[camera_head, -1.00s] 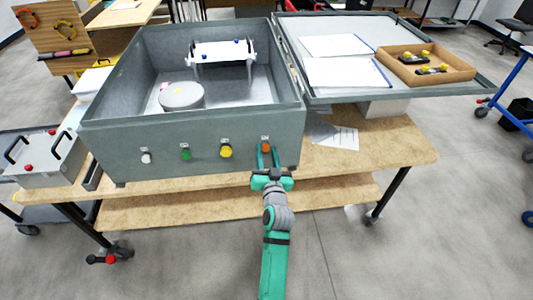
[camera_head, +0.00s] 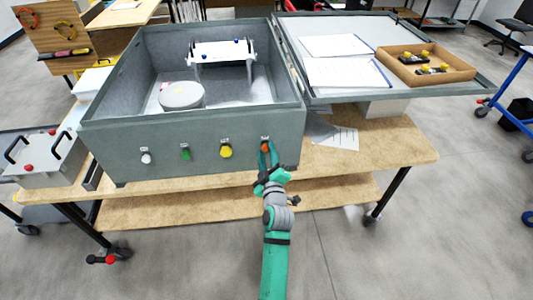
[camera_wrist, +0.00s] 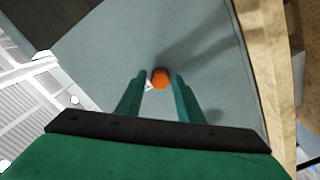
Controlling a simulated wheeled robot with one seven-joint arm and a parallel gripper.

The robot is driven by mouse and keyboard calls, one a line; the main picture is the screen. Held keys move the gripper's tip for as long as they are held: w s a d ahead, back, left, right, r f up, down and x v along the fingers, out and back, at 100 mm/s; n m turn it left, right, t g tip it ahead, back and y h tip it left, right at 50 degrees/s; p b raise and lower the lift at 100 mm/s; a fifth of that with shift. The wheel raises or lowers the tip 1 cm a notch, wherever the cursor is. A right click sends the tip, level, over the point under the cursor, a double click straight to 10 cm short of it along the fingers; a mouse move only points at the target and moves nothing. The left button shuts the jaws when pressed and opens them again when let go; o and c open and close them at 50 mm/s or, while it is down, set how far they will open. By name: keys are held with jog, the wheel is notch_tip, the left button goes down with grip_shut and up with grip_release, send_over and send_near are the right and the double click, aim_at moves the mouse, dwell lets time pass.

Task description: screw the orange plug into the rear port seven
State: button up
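The orange plug (camera_head: 265,147) sits at the rightmost port on the front wall of the grey housing (camera_head: 130,160). A small label is just above it. My gripper (camera_head: 267,156) reaches up to this wall from the front, with its fingertips at the plug. In the wrist view the orange plug (camera_wrist: 160,78) lies between the two green fingertips, with a narrow gap showing on each side. The fingers look open around it. The plug hides the port's opening, so how deep it sits cannot be told.
White (camera_head: 146,157), green (camera_head: 185,153) and yellow (camera_head: 225,151) plugs sit left along the same wall. The housing stands on a wooden table (camera_head: 385,150). Its open lid (camera_head: 455,88) bears papers and a cardboard tray (camera_head: 462,73). Floor in front is clear.

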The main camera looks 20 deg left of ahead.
jog(key=n, duration=0.7)
jog(key=shift+n, duration=0.4)
grip_shut()
